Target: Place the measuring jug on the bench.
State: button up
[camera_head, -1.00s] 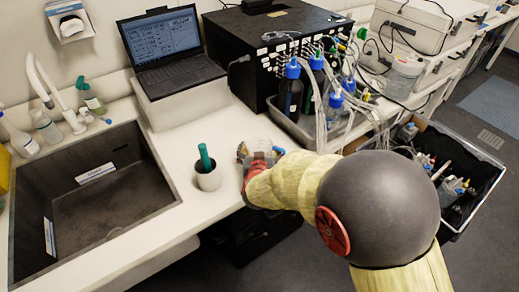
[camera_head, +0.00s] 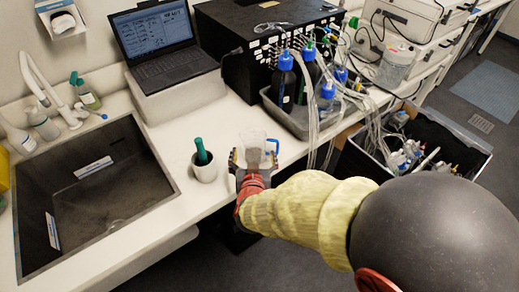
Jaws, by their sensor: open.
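The measuring jug (camera_head: 256,139) is clear with a blue handle on its right side. It appears upright on the white bench (camera_head: 222,120), near the front edge and right of a white cup. My gripper (camera_head: 253,158) is open at the near side of the jug, with one finger to the left and one to the right. Its fingers and red wrist hide the jug's lower part. I cannot tell whether the fingers touch it.
The white cup (camera_head: 204,172) with a green-handled item stands close left of my gripper. The sink (camera_head: 100,190) lies further left. A grey tray (camera_head: 292,124) of bottles and tubing is behind right. An open laptop (camera_head: 160,45) stands at the back.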

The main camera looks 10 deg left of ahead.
jog(key=shift+s, duration=0.15)
jog(key=shift+g+y, duration=0.4)
jog(key=d+r, duration=0.1)
jog(key=w+d+r, duration=0.1)
jog(key=r, duration=0.1)
jog(key=shift+w+r, duration=0.1)
jog(key=shift+r, duration=0.15)
jog(key=s+d+r+g, duration=0.2)
jog(key=d+r, duration=0.3)
jog(key=d, duration=0.2)
jog(key=s+d+r+g, duration=0.1)
jog(key=s+d+r, duration=0.25)
jog(key=d, duration=0.25)
jog(key=s+d+r+m+g+h, duration=0.2)
jog(key=s+d+g+h, duration=0.1)
jog(key=s+d, duration=1.4)
jog(key=shift+d+r+m+g+h, duration=0.3)
jog(key=shift+d+m+h, duration=0.15)
jog(key=shift+d, duration=0.5)
jog(key=shift+s, duration=0.1)
jog(key=shift+c, duration=0.7)
